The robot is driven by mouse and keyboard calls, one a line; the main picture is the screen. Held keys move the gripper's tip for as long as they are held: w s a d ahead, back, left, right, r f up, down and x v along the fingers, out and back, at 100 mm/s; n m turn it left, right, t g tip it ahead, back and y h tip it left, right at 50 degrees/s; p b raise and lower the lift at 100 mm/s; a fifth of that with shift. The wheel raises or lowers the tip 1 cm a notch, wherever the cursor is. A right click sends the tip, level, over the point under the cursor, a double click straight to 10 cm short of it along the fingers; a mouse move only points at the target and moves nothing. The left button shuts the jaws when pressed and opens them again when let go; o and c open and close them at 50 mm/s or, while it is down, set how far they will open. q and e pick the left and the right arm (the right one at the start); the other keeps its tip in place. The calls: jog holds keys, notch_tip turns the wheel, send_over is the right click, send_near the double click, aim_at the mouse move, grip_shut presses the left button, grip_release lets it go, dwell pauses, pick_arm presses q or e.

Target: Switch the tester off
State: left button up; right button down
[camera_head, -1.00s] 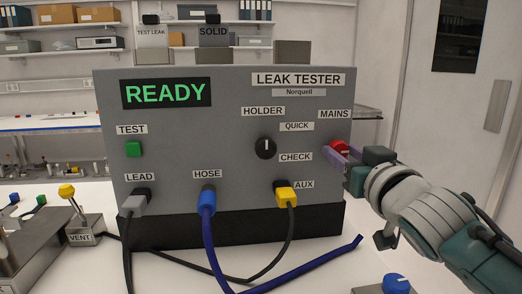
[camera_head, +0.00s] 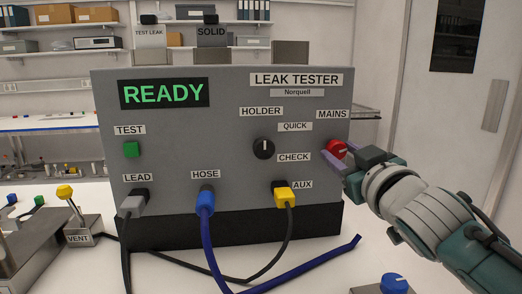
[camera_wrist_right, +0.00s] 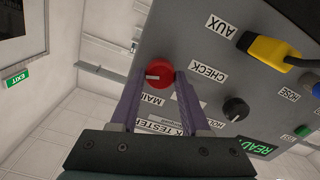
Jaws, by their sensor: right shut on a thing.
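The grey leak tester (camera_head: 230,130) stands on the bench, with a lit green READY on its display (camera_head: 164,93). The red MAINS knob (camera_head: 336,150) is at its right edge; its white mark is tilted in the head view. My right gripper (camera_head: 334,157) has its purple fingers shut on this knob. In the right wrist view the red knob (camera_wrist_right: 153,75) shows between the fingertips (camera_wrist_right: 158,82), its white mark pointing left. My left gripper is not in view.
The black HOLDER knob (camera_head: 263,149) and green TEST button (camera_head: 132,149) are on the same panel. A grey lead, blue hose (camera_head: 206,203) and yellow AUX plug (camera_head: 285,195) run from its lower front. A blue knob (camera_head: 394,283) stands at front right.

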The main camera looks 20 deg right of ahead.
jog(key=n, duration=0.3)
jog(key=shift+n, duration=0.4)
jog(key=n, duration=0.3)
jog(key=shift+n, duration=0.3)
jog(key=n, duration=0.5)
jog(key=shift+n, duration=0.9)
jog(key=shift+c, duration=1.9)
grip_release()
